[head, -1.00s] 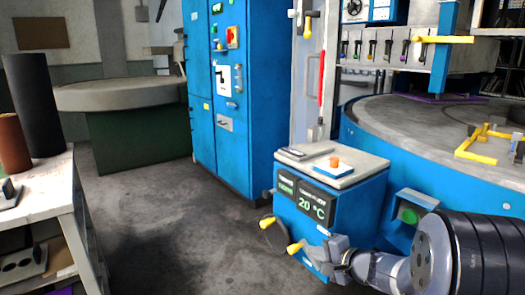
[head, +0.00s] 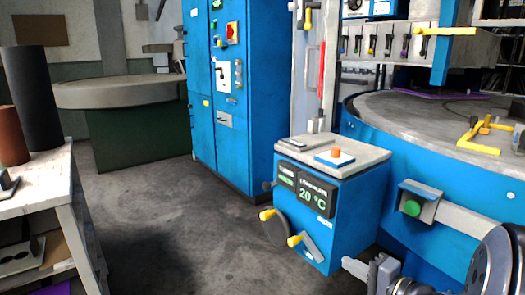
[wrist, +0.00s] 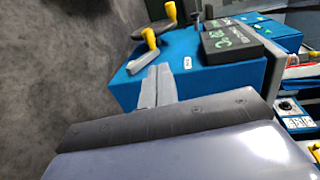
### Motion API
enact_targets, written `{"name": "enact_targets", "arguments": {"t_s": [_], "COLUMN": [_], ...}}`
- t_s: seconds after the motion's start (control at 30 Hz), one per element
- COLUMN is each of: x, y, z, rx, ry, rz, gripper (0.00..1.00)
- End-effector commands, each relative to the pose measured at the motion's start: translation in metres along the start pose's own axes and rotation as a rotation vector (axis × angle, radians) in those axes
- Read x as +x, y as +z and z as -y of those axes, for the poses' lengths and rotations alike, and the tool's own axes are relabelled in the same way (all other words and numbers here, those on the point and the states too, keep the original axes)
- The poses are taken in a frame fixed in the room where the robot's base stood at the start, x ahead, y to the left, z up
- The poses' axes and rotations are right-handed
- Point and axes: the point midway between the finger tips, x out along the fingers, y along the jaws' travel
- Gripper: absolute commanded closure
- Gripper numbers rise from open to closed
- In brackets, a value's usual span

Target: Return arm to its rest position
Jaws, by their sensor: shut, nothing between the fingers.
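My gripper (head: 366,268) is low at the right of the head view, in front of and below the blue control box (head: 345,222). In the wrist view its grey fingers (wrist: 158,88) are together with nothing between them, pointing toward the box. The box carries a dark display (head: 310,190) reading 20 °C. A dark disc with a yellow knob (head: 267,215) and a grey lever with a yellow knob (head: 294,240) are on its front. The gripper appears apart from both. My arm runs off the lower right corner.
A large round blue machine (head: 440,140) with a grey top stands at the right, with a green button box (head: 412,206) on its side. A tall blue cabinet (head: 235,100) stands behind. A workbench (head: 40,190) is at the left. The floor between is clear.

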Motion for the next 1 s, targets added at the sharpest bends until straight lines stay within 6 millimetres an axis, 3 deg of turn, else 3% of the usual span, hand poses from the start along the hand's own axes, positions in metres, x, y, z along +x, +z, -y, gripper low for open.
{"name": "enact_targets", "arguments": {"t_s": [0.2, 0.4, 1.0], "x": [-0.028, -0.041, -0.039], "y": [-0.001, 0.0, 0.005], "z": [0.001, 0.0, -0.002], "rx": [0.0, 0.0, -0.003], "ry": [0.0, 0.0, 0.007], "rz": [-0.003, -0.001, 0.016], "gripper": [1.0, 1.0, 1.0]}}
